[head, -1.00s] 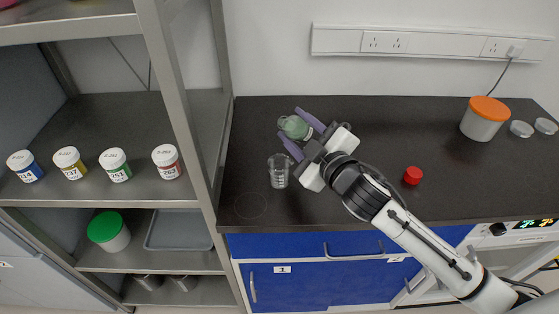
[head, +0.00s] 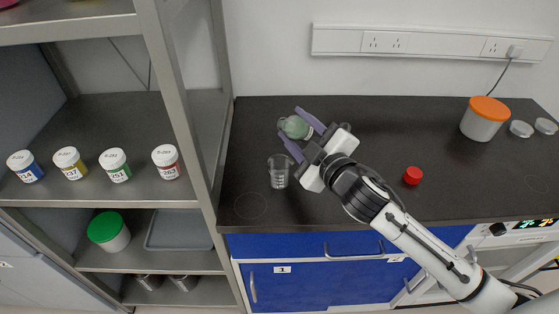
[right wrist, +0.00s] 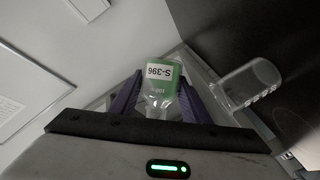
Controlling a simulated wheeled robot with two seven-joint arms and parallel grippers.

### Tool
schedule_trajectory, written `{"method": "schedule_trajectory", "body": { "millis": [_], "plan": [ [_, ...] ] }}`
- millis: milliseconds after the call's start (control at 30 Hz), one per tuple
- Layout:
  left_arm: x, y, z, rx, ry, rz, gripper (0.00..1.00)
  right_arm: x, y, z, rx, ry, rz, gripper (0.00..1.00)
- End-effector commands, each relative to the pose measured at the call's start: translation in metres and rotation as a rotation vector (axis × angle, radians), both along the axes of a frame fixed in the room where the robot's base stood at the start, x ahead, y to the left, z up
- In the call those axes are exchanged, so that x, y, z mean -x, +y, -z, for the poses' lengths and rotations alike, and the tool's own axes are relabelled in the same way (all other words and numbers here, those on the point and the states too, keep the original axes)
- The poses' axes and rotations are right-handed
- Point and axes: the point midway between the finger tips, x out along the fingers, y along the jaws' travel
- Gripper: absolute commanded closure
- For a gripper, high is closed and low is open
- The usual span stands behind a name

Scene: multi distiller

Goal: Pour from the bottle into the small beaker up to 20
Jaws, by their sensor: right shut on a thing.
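The bottle (head: 293,127) is clear with green on it, and my right gripper (head: 298,134) is shut on it above the black counter. In the right wrist view the bottle (right wrist: 160,88) sits between the purple fingers of my gripper (right wrist: 157,98), and its green part bears a label reading S-396. The small clear beaker (head: 279,172) stands upright on the counter, just below and left of the bottle in the head view. It also shows in the right wrist view (right wrist: 250,84), right of the gripper. I cannot tell the liquid level in the beaker. My left gripper is not in view.
A red cap (head: 412,175) lies on the black counter (head: 350,220) to the right. A white tub with an orange lid (head: 485,118) and two small clear dishes stand at the far right. A metal shelf (head: 180,110) with several labelled jars borders the counter's left.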

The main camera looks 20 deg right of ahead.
Motion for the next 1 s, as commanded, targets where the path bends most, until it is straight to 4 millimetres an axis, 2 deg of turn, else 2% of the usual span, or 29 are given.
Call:
{"method": "schedule_trajectory", "body": {
  "millis": [1000],
  "plan": [
    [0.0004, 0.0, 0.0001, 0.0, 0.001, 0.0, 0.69, -0.001, -0.0014, -0.0008, 0.052, -0.035, -0.001, 0.85]
  ]
}}
